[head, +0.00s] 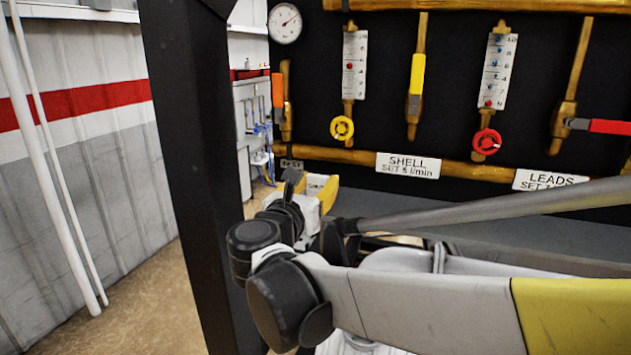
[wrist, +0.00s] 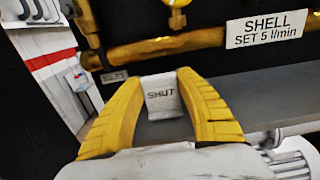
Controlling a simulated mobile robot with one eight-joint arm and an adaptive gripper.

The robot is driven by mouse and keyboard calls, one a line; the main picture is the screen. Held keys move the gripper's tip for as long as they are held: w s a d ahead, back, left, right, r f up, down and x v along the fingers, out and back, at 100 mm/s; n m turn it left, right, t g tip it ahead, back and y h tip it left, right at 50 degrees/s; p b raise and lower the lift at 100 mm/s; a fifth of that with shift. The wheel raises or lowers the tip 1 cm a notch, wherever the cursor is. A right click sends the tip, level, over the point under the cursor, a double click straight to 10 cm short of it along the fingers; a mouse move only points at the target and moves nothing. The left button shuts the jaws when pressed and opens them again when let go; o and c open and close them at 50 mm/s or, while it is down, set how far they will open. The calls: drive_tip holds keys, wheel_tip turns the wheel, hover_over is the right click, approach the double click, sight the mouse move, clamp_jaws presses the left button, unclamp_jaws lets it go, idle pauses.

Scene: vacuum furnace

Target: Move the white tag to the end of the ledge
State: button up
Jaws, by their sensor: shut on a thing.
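The white tag (wrist: 161,97), lettered SHUT, stands upright between the two yellow fingers of my gripper (wrist: 158,82) in the wrist view. The gripper is shut on it, one finger at each side. In the head view a small part of the tag (head: 316,185) shows beside a yellow finger of my gripper (head: 328,192). The grey ledge (wrist: 225,122) runs below and behind the tag, and stretches to the right in the head view (head: 420,212). I cannot tell whether the tag's bottom touches the ledge. My arm hides part of the ledge.
A dark panel with brass pipes (head: 340,163) stands behind the ledge. It carries a SHELL plate (head: 408,165), a LEADS plate (head: 550,180), a yellow handwheel (head: 342,128) and a red handwheel (head: 487,141). A black post (head: 190,150) stands left of my gripper.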

drive_tip(key=shift+f, duration=0.2)
drive_tip(key=o, duration=0.9)
drive_tip(key=shift+r, duration=0.1)
